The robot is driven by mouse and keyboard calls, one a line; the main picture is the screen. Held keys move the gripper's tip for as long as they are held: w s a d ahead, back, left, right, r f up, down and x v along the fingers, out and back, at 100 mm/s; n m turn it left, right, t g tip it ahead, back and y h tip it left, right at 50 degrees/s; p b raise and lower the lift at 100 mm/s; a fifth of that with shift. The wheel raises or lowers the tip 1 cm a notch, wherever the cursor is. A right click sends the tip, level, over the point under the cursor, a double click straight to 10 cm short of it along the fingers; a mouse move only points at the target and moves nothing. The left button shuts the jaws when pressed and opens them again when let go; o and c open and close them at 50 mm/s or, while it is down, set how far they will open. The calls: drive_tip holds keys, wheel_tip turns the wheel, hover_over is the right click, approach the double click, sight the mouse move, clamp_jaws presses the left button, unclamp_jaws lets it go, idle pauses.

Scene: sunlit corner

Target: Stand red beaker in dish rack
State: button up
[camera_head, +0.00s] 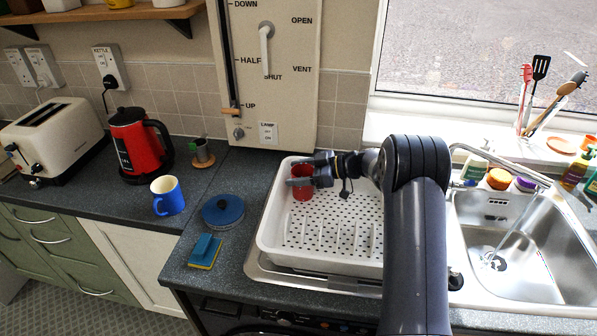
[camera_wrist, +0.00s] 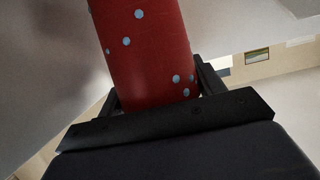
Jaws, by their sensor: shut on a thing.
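The red beaker (camera_head: 302,190) is at the back left corner of the white dish rack (camera_head: 273,224) in the head view, partly hidden by my gripper (camera_head: 299,171). In the wrist view the beaker (camera_wrist: 147,45) is red with pale blue dots and fills the space between the fingers of my gripper (camera_wrist: 155,95). My gripper is shut on the beaker. The beaker looks roughly upright in the head view. Its base is inside the rack's outline, but I cannot tell whether it touches the rack floor.
The rest of the rack floor is empty. The steel sink (camera_head: 510,250) lies to the right.

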drive_tip(key=o, duration=1)
drive_tip(key=shift+r, duration=0.1)
drive_tip(key=shift+s+d, duration=0.1)
drive_tip(key=shift+d, duration=0.3)
drive_tip(key=b+v, duration=0.1)
drive_tip(key=v, duration=0.5)
drive_tip(key=shift+s+d+r+b, duration=0.1)
drive_tip(key=shift+d+r+b, duration=0.1)
drive_tip(key=shift+d+b, duration=0.15)
